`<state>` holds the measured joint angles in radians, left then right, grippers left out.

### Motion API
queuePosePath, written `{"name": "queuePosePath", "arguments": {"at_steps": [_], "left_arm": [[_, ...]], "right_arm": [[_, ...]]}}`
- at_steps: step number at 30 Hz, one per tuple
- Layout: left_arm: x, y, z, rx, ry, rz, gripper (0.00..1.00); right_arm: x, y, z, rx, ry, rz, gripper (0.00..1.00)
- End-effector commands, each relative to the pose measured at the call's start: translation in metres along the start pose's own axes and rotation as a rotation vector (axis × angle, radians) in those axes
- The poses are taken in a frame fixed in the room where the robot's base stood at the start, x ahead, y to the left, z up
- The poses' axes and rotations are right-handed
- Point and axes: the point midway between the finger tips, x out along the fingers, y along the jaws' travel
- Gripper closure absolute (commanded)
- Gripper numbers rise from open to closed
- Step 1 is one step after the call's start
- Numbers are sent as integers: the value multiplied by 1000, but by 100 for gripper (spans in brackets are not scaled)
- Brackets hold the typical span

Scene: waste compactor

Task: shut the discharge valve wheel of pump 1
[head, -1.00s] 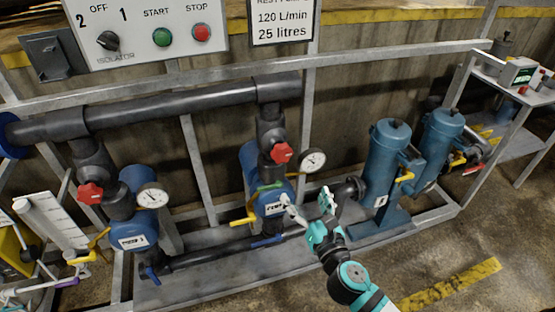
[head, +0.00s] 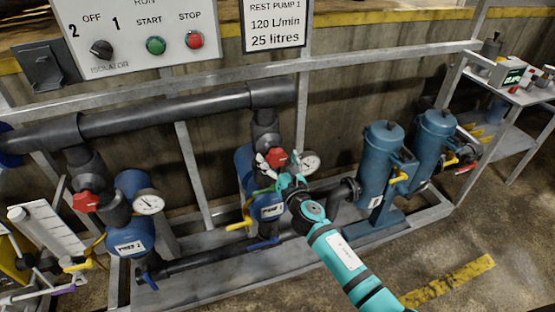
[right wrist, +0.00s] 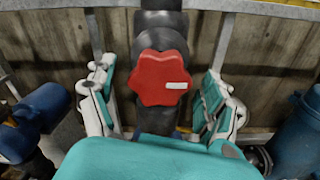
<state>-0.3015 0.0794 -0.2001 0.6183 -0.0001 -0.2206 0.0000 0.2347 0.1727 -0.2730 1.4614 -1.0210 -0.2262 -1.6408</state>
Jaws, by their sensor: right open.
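The red discharge valve wheel (head: 275,158) sits on the dark vertical pipe above the blue pump 1 (head: 268,208). In the right wrist view the wheel (right wrist: 163,80) is a lobed red knob with a small white mark at its right. My right gripper (head: 282,176) is open at the wheel, its arm coming from the lower right. In the right wrist view the right gripper's fingers (right wrist: 160,98) stand on either side of the wheel, with a visible gap on each side. My left gripper is not in view.
A round gauge (head: 308,164) is close to the right of the wheel. Pump 2 (head: 132,240) has its own red wheel (head: 85,201) at the left. Blue filter housings (head: 380,160) stand at the right. A grey frame rail (head: 390,62) crosses above, below the control panel (head: 135,35).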

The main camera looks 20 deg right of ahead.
Motion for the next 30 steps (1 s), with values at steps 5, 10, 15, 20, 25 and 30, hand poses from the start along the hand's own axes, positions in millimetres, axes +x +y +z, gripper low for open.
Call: {"name": "queuePosePath", "arguments": {"at_steps": [5, 10, 15, 20, 25, 30], "left_arm": [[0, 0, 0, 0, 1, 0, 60], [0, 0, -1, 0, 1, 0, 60], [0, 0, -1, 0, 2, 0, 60], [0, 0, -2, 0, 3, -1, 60], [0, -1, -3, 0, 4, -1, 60], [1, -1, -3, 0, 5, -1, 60]], "right_arm": [[3, 0, 0, 0, 1, 0, 16], [3, 0, 0, 0, 1, 0, 19], [3, 0, 0, 0, 1, 0, 42], [3, 0, 0, 0, 1, 0, 63], [2, 0, 0, 2, 1, 0, 72], [2, 0, -1, 30, 1, 0, 72]]}}
